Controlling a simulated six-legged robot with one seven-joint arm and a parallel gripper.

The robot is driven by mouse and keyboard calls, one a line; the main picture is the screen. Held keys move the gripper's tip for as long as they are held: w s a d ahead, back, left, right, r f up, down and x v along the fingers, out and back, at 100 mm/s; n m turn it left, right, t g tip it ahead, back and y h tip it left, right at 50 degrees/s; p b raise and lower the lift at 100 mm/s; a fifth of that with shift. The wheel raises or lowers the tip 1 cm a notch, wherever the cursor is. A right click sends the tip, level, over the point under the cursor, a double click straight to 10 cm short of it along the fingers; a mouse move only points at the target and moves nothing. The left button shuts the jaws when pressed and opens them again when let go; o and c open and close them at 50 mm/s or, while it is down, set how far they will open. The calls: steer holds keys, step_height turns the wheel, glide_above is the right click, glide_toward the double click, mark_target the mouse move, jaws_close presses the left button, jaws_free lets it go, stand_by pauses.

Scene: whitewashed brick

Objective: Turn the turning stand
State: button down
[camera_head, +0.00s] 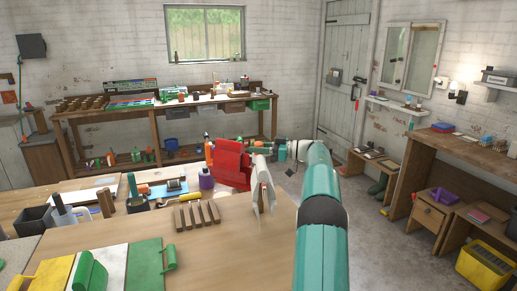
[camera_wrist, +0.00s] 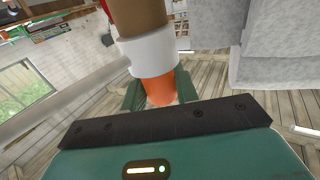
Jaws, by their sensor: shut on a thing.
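A red upright piece (camera_head: 230,163) stands on the wooden table beside a whitish, folded-looking panel (camera_head: 263,190). I take these to be the turning stand, but my arm and the angle make its shape hard to tell. My gripper (camera_head: 268,146) is at the far side of it, at the end of my teal arm. In the wrist view, my gripper (camera_wrist: 160,92) is shut on an orange-tipped handle (camera_wrist: 160,90) with a white collar (camera_wrist: 149,55) and a brown part above. A pale grey block (camera_wrist: 280,68) is to the right in that view.
A loaded workbench (camera_head: 165,110) stands at the back wall. Bare table lies in front of the rack.

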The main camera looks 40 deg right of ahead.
steer(key=c, duration=1.1)
jaws_free()
steer(key=shift+r, duration=0.25)
steer(key=shift+f, duration=0.15)
